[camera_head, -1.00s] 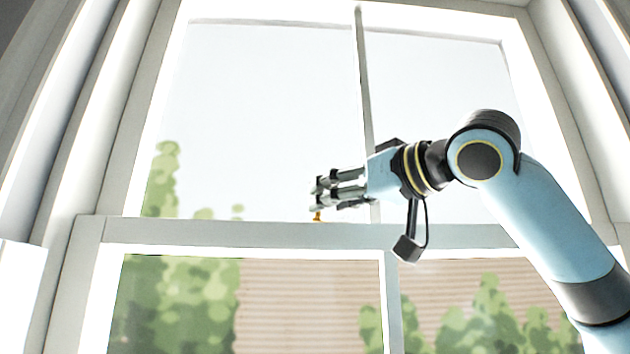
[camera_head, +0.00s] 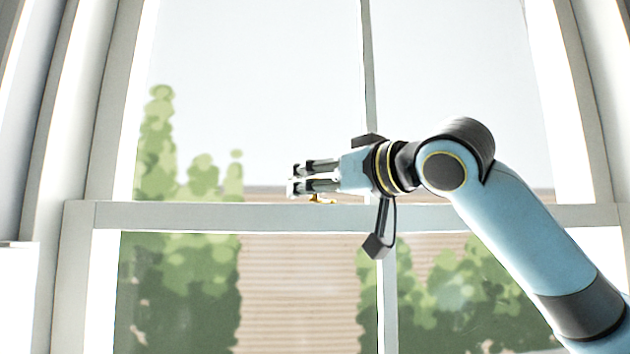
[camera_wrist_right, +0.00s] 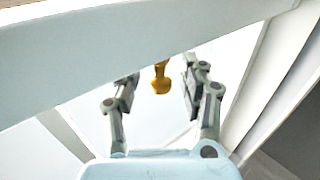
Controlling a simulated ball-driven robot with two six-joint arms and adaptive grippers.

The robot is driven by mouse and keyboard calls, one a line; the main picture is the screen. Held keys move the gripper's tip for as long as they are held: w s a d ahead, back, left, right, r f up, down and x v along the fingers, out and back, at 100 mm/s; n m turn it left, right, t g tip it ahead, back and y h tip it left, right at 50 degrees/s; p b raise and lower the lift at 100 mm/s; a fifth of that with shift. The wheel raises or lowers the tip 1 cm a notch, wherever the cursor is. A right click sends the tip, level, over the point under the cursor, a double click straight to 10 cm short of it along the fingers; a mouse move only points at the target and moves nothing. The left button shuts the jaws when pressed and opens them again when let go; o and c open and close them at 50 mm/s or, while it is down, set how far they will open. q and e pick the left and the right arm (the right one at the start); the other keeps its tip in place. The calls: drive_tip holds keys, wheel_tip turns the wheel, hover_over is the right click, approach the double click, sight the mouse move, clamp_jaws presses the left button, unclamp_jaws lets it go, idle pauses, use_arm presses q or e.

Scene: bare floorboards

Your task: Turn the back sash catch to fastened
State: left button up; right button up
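The sash catch (camera_head: 320,199) is a small brass-yellow piece on top of the window's meeting rail (camera_head: 230,215), partly hidden behind my right gripper in the head view. My right gripper (camera_head: 294,187) reaches in from the right, just above the rail at the catch. In the right wrist view the catch (camera_wrist_right: 161,80) hangs between the two fingers of the right gripper (camera_wrist_right: 160,88). The fingers are apart, with a gap on each side of the catch. My left gripper is in neither view.
The tall white window frame surrounds the catch, with a vertical glazing bar (camera_head: 368,100) behind my right wrist. The rail is clear to the left of the gripper. The white rail (camera_wrist_right: 130,55) crosses close by in the wrist view.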

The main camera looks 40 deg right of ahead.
clamp_jaws()
drive_tip(key=shift+b, duration=0.35)
drive_tip(key=shift+d+f+n+y+b, duration=0.2)
drive_tip(key=shift+n+y+b, duration=0.2)
drive_tip(key=shift+y+b, duration=0.3)
drive_tip(key=n+y+b, duration=0.1)
drive_tip(key=b, duration=0.1)
drive_tip(key=s+g+y+b, duration=0.1)
drive_tip(key=b, duration=0.1)
drive_tip(key=shift+d+f+n+y, duration=0.1)
drive_tip(key=shift+d+n+y, duration=0.2)
drive_tip(key=shift+n, duration=0.1)
drive_tip(key=n+y+b, duration=0.1)
drive_tip(key=g+y+b, duration=0.1)
drive_tip(key=shift+s+d+n+y+b, duration=0.2)
drive_tip(key=shift+n+y+b, duration=0.1)
drive_tip(key=shift+n+b, duration=0.1)
drive_tip(key=shift+d+r+n+g+y+b, duration=0.1)
drive_tip(key=shift+r+n+g+y+b, duration=0.2)
drive_tip(key=shift+n+g+y+b, duration=0.55)
drive_tip(key=shift+y, duration=0.35)
